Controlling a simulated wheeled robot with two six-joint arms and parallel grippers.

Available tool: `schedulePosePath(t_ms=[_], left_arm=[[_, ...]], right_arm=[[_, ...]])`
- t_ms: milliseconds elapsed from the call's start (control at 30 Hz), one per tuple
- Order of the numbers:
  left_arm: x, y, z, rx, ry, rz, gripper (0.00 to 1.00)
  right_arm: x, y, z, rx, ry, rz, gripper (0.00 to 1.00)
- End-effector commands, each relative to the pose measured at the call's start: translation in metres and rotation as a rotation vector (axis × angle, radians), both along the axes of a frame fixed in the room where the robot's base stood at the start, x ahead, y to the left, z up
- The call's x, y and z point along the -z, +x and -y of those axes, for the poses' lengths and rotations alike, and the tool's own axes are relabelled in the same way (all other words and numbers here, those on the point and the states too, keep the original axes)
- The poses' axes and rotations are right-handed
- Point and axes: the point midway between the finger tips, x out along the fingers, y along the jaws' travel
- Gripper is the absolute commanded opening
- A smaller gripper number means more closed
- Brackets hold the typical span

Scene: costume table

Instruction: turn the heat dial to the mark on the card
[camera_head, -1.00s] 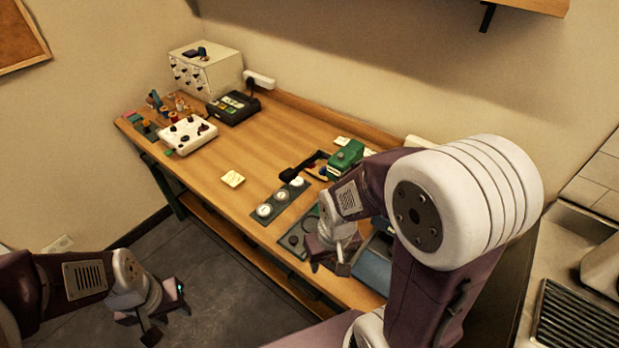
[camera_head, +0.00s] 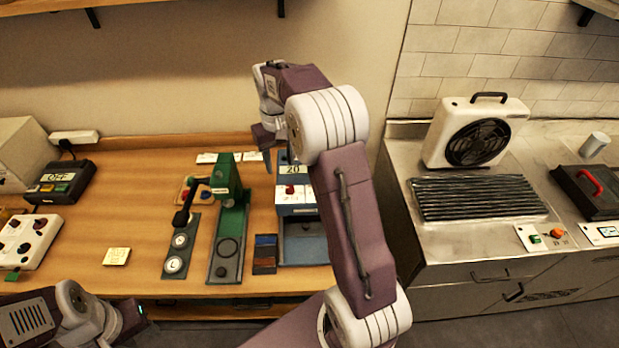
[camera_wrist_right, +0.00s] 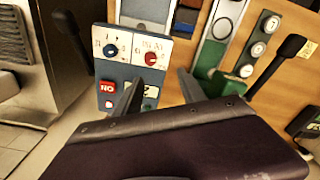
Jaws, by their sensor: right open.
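A blue heat press (camera_head: 303,245) stands right of centre on the wooden table, partly behind my right arm. Its front panel carries a red dial, seen in the right wrist view (camera_wrist_right: 151,58), beside a blue dial (camera_wrist_right: 110,49). Which is the heat dial I cannot tell for sure. My right gripper (camera_wrist_right: 158,92) is open and empty, its fingers over the panel near the display, apart from the dials. In the head view it is above the press's left side. A small yellow card (camera_head: 117,256) lies on the table; its mark is unreadable. My left gripper (camera_head: 136,318) is at the front edge.
A green press (camera_head: 228,215) and a strip of round buttons (camera_head: 180,243) stand left of the blue press. A black box (camera_head: 60,184) and a white control box (camera_head: 28,240) are farther left. A steel counter with a fan (camera_head: 476,135) is at right.

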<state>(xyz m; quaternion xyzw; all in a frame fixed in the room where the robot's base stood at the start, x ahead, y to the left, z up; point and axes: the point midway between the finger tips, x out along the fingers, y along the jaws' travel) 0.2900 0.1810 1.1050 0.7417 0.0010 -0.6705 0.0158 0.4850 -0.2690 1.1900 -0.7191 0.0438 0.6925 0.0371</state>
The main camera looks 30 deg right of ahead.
Motion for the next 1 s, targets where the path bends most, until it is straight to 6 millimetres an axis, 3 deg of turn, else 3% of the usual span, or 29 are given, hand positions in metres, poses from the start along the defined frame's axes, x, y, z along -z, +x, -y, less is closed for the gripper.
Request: schedulePosePath(t_ms=[133, 333, 700, 1000], left_arm=[[-0.012, 0.000, 0.000, 0.000, 0.000, -0.001, 0.36], [-0.012, 0.000, 0.000, 0.000, 0.000, -0.001, 0.36], [-0.028, 0.000, 0.000, 0.000, 0.000, 0.000, 0.36], [-0.030, 0.000, 0.000, 0.000, 0.000, 0.000, 0.36]], right_arm=[[0.009, -0.005, 0.016, 0.040, 0.011, -0.044, 0.48], [0.017, -0.006, 0.017, 0.043, 0.011, -0.044, 0.48], [0.086, -0.006, 0.017, 0.043, 0.011, -0.044, 0.48], [0.101, -0.006, 0.017, 0.043, 0.009, -0.040, 0.48]])
